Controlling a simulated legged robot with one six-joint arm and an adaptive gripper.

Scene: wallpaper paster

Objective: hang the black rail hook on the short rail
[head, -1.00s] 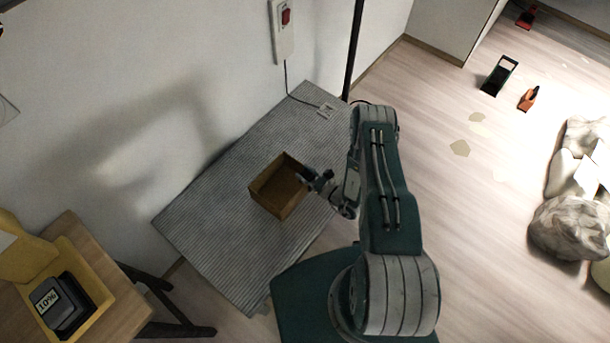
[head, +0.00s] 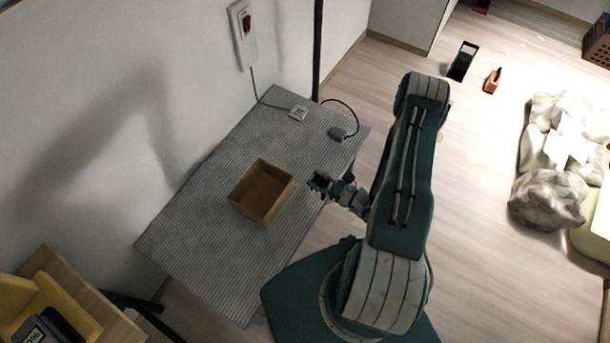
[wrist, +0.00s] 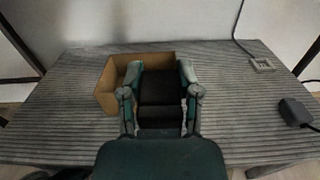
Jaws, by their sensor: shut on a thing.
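My gripper (head: 320,182) is just right of a small open cardboard box, apart from it in the head view. In the wrist view my gripper (wrist: 160,85) has its two fingers on either side of a dark, blocky thing, the black rail hook (wrist: 160,97), and is shut on it. The hook's shape is mostly hidden by the fingers and the dark shading. I cannot make out the short rail in either view.
The cardboard box (head: 238,203) stands on a grey striped table (head: 190,240). A dark plug-like block (head: 338,133) and a socket plate (head: 298,113) lie near its far end. A wall switch (head: 243,35) hangs above. Pale rocks (head: 545,200) lie on the floor at right.

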